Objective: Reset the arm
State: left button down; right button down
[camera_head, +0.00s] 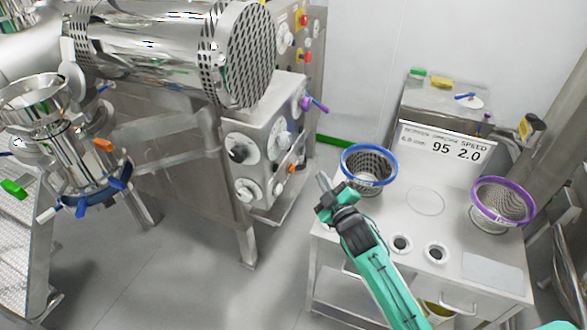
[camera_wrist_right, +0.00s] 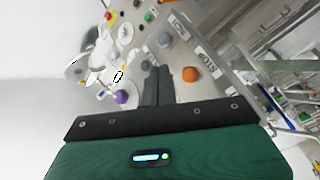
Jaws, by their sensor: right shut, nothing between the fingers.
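My right arm comes in from the bottom right in the head view, green with a black wrist. Its gripper (camera_head: 324,184) is raised at the left edge of the steel table, just left of the blue-rimmed basket. In the right wrist view the two dark fingers (camera_wrist_right: 156,88) are together with nothing between them. Beyond them in that view is a steel control panel (camera_wrist_right: 176,40) with an orange knob (camera_wrist_right: 192,75) and a purple knob (camera_wrist_right: 122,97). My left gripper does not show in either view.
The table (camera_head: 470,268) carries a blue-rimmed mesh basket (camera_head: 369,168), a purple-rimmed basket (camera_head: 503,202) and a display sign (camera_head: 445,146). A steel machine with a knob panel (camera_head: 262,160) stands left. A vessel with coloured clamps (camera_head: 75,150) is far left. Floor (camera_head: 180,285) between is clear.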

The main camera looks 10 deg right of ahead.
dwell(0.4)
jog(key=s+d+f+m+g+h, duration=0.1)
jog(key=s+f+m+g, duration=0.3)
jog(key=s, duration=0.8)
jog(key=s+d+f+m+g+h, duration=0.1)
jog(key=s+f+m+g, duration=0.4)
jog(key=s, duration=0.7)
jog(key=s+d+f+m+g+h, duration=0.1)
jog(key=s+f+g, duration=0.35)
jog(key=s, duration=0.85)
notch_tip(320, 180, down, 29)
jog(key=g+b, duration=0.1)
jog(key=g, duration=0.2)
jog(key=s+d+f+g+b, duration=0.1)
jog(key=s+d+f, duration=0.2)
jog(key=s+f, duration=1.6)
notch_tip(320, 180, down, 3)
jog(key=shift+s+r+n+b, duration=0.1)
jog(key=shift+s+n+b, duration=0.1)
jog(key=shift+n+b, duration=0.15)
